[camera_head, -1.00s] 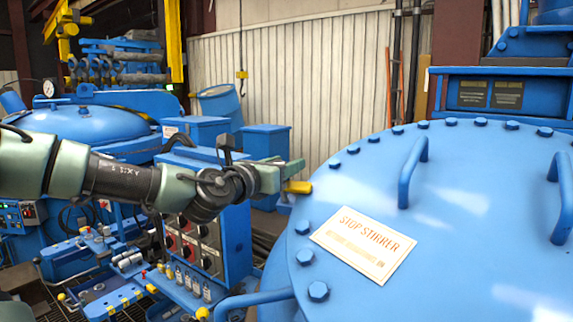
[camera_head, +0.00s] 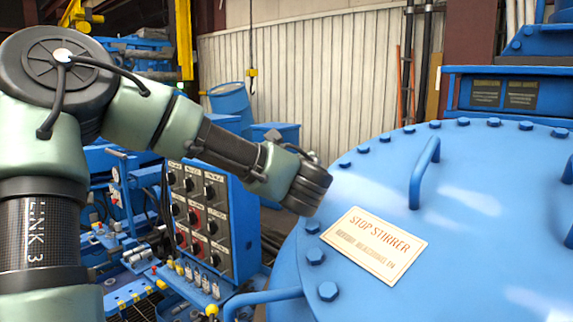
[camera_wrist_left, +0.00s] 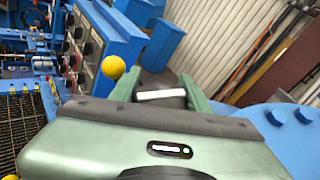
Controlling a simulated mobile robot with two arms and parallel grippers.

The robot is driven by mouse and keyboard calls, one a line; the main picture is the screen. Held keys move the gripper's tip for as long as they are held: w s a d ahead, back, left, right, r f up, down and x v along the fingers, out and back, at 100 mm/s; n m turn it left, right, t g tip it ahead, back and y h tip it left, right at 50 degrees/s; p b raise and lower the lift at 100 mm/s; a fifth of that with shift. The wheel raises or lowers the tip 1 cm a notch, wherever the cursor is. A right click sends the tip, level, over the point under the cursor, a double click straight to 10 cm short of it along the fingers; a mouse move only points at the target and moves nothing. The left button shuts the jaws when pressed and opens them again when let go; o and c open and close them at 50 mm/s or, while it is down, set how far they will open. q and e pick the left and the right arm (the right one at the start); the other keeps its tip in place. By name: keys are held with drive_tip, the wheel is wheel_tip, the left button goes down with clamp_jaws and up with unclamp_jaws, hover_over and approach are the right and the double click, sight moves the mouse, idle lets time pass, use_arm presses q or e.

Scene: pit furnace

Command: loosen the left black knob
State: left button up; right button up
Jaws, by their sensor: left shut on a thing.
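My left gripper (camera_wrist_left: 160,93) has its green fingers on either side of a dark piece with a pale strip, which looks like the black knob (camera_wrist_left: 160,83). Only part of that piece shows. A yellow ball (camera_wrist_left: 113,67) sits just outside the left finger in the left wrist view. In the head view my left arm reaches over from the left, and its wrist hides the fingers and what they hold. My right gripper is in neither view.
A large blue bolted lid (camera_head: 470,220) with handles and a "stop stirrer" sign (camera_head: 374,245) fills the right. A panel of black and red switches (camera_head: 198,218) stands left of it. Blue drums and cabinets (camera_head: 275,135) stand behind.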

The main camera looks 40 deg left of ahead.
use_arm(q)
drive_tip(key=shift+s+n+g, duration=0.1)
drive_tip(key=shift+n+g, duration=0.3)
